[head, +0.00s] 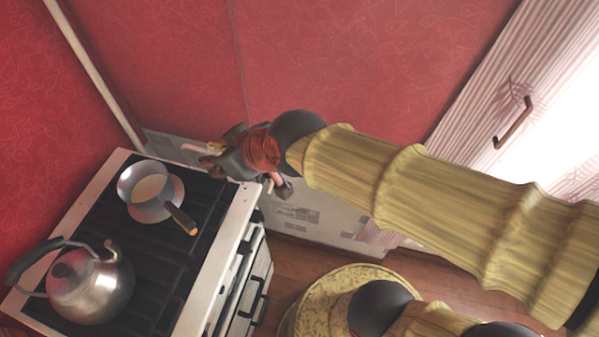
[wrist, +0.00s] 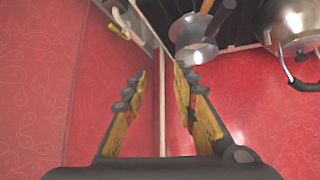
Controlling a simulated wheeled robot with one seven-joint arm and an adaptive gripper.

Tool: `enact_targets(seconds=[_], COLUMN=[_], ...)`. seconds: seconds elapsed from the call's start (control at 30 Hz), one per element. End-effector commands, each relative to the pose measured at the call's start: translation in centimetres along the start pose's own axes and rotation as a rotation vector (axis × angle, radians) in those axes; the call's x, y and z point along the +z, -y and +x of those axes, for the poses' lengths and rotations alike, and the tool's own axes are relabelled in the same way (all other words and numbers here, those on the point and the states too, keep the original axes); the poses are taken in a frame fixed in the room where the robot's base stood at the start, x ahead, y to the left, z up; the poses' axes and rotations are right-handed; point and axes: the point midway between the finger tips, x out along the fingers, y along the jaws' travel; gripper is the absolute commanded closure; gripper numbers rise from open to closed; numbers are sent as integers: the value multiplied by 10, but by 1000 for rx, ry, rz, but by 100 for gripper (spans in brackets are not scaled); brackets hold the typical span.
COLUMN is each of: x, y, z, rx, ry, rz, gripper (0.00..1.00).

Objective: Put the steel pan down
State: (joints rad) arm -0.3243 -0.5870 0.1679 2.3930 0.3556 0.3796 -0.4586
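The steel pan (head: 138,184) rests on the black stove top, upright, with its dark handle (head: 178,216) pointing toward the lower right. My gripper (head: 222,158) is to the right of the pan, near the stove's far right corner, and apart from it. In the wrist view my gripper (wrist: 157,80) has its two fingers spread with nothing between them. The pan (wrist: 190,29) also shows there at the top, beyond the fingers and not touching them.
A steel kettle (head: 92,286) stands on the stove (head: 125,262) at the front left. Red patterned walls (head: 340,65) close in behind. A pinkish striped door or panel (head: 470,120) with a handle is at the right. A round yellowish stool or table top (head: 318,300) is below my arm.

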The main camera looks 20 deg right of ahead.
Motion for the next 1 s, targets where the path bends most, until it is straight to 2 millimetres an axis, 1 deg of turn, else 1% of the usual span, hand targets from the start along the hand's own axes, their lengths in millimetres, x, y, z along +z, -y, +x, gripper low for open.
enact_targets(seconds=[0.03,0.07,0.1,0.2,0.3,0.4,0.5,0.8,1.0], x=[18,30,46,85,113,128,134,133,133], y=[-21,-31,-43,-67,-81,-87,-89,-89,-89], z=[-21,-32,-46,-79,-104,-118,-122,-121,-121], rx=[41,64,97,184,255,297,310,308,307], ry=[43,77,118,212,275,308,321,321,321], rz=[60,96,146,257,343,392,407,405,405], gripper=[72,72,72,72,72,72,72,72,84])
